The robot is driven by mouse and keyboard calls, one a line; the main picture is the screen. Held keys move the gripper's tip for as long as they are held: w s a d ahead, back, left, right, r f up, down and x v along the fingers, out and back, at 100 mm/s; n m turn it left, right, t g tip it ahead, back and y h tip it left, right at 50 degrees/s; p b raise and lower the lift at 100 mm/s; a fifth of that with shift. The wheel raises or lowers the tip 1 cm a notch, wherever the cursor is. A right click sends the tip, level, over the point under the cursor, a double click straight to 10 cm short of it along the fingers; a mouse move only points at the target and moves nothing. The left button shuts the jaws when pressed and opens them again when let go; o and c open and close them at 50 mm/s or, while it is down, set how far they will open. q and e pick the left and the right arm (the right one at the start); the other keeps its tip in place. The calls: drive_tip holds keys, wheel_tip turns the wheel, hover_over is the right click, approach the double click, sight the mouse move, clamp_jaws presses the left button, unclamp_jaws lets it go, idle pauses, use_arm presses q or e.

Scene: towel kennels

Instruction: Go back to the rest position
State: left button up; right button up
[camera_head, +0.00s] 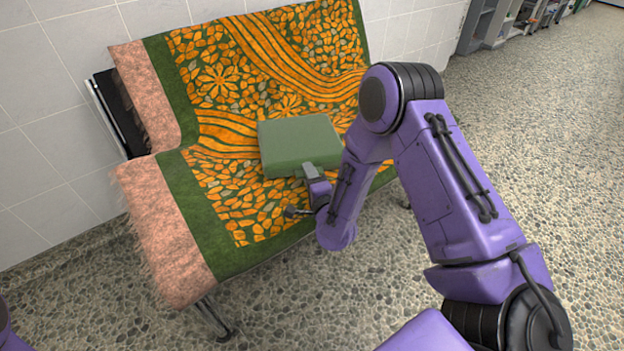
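My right gripper (300,192) is at the front edge of the bench seat, just in front of a green box-like object. Its two fingers show apart with nothing visible between them. The upper finger overlaps the lower front edge of the green object (298,142) in the picture; I cannot tell whether they touch. My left gripper is out of view; only a bit of purple shows at the lower left corner.
The bench is draped with an orange and green patterned cloth (215,205) with pink fringed ends. Tiled wall (40,150) stands behind it. Pebbled floor (540,150) is open to the right. Shelves (490,22) stand at the far back right.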

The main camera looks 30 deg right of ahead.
drive_tip(key=f+p+v, duration=0.1)
drive_tip(key=v, duration=0.9)
drive_tip(key=shift+s+r, duration=0.25)
drive_tip(key=shift+r, duration=0.2)
